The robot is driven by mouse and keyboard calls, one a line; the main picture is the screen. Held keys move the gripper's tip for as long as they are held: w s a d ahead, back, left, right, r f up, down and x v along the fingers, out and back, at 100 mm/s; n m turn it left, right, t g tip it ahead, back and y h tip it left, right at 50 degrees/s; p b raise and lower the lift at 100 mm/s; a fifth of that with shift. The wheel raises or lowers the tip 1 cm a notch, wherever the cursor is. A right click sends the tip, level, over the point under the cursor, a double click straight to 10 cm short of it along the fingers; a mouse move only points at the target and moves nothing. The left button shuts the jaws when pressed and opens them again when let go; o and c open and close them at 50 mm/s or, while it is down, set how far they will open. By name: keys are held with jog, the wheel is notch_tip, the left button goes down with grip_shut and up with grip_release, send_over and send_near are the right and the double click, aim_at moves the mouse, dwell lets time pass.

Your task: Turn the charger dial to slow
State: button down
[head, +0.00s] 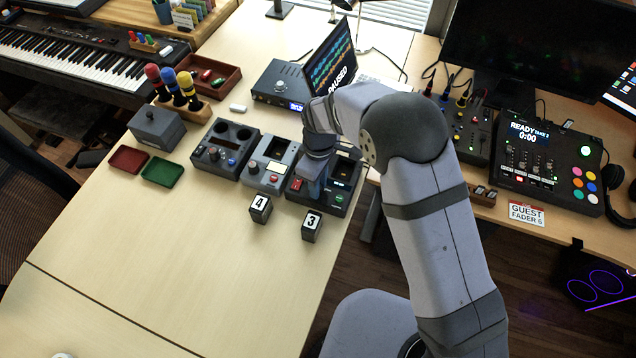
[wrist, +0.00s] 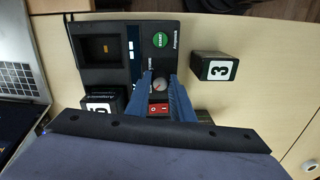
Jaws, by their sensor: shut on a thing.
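The charger (head: 322,212) is a dark box near the table's right edge, partly covered by my arm in the head view. In the wrist view, the charger (wrist: 122,76) shows an open bay with an orange light, a green button (wrist: 160,40) and a red switch (wrist: 158,108). Its dial (wrist: 159,85) is a small round knob with a pale top. My gripper (wrist: 162,82) is shut on the dial, with a blue finger on each side. In the head view my gripper (head: 312,185) points down at the charger. The dial's setting is too small to read.
Block 3 (head: 312,226) and block 4 (head: 260,208) stand in front of the devices. A dark numbered block (wrist: 97,105) shows beside the bay in the wrist view. A grey device (head: 268,166) is left of the charger.

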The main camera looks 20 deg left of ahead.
jog(key=c, duration=1.5)
grip_release()
jog(key=shift+c, duration=0.2)
jog(key=shift+r, duration=0.15)
jog(key=shift+w+r+b, duration=0.1)
jog(key=shift+r+b, duration=0.8)
jog(key=shift+r, duration=2.65)
jog(key=shift+d, duration=0.1)
jog(key=s+d+r+m, duration=0.15)
jog(key=d+m, duration=0.25)
jog(key=d, duration=0.5)
jog(key=w+d+r+m, duration=0.1)
jog(key=d+r+m, duration=0.25)
jog(key=d, duration=0.65)
jog(key=s+d+f+m, duration=0.1)
jog(key=s+d+m, duration=0.8)
jog(key=s+d, duration=0.2)
jog(key=shift+s+d+f+p, duration=0.2)
jog(key=shift+s+d+p, duration=0.2)
jog(key=shift+d, duration=0.65)
